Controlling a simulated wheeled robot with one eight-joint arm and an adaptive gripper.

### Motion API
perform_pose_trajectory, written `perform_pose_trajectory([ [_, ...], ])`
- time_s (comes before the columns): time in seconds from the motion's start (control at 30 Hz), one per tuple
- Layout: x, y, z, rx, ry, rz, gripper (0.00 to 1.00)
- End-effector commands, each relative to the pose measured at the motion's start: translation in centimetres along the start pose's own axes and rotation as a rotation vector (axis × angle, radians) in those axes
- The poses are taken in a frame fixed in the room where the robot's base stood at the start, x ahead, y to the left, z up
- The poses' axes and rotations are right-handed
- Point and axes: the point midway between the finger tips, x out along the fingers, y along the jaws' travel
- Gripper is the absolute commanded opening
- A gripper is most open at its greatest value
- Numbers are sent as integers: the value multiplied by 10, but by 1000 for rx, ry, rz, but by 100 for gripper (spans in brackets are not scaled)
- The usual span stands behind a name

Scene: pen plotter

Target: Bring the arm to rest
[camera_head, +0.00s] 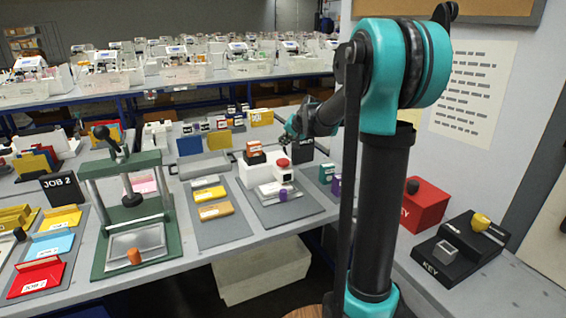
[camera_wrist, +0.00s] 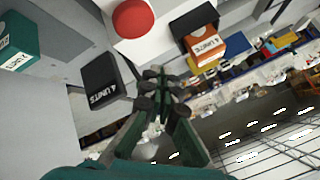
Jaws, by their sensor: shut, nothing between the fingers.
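My arm reaches from its dark column on the right out to the left over the bench in the head view. My gripper (camera_head: 284,142) hangs above the white plotter machine (camera_head: 258,172) with the red button (camera_head: 283,162), apart from it as far as I can see. In the wrist view the fingers (camera_wrist: 158,84) are drawn together with nothing between them. The red button (camera_wrist: 134,18) shows beyond the fingertips, at the upper left of them.
Near the gripper stand an orange block (camera_wrist: 204,43) in a black holder, a black block (camera_wrist: 102,82) marked "UNITS" and a teal block (camera_wrist: 14,45). A green press (camera_head: 130,215) stands to the left. A red box (camera_head: 424,204) and a black key box (camera_head: 458,250) are right.

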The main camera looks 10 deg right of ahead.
Motion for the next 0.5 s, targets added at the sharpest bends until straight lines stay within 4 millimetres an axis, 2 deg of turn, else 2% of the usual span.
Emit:
perform_pose_trajectory([
  [0.23,0,0,0,0,0,0,0],
  [0.33,-4,4,8,-11,-6,8,0],
  [0.43,-16,16,36,-45,-28,34,0],
  [0.5,-30,31,66,-83,-52,64,0],
])
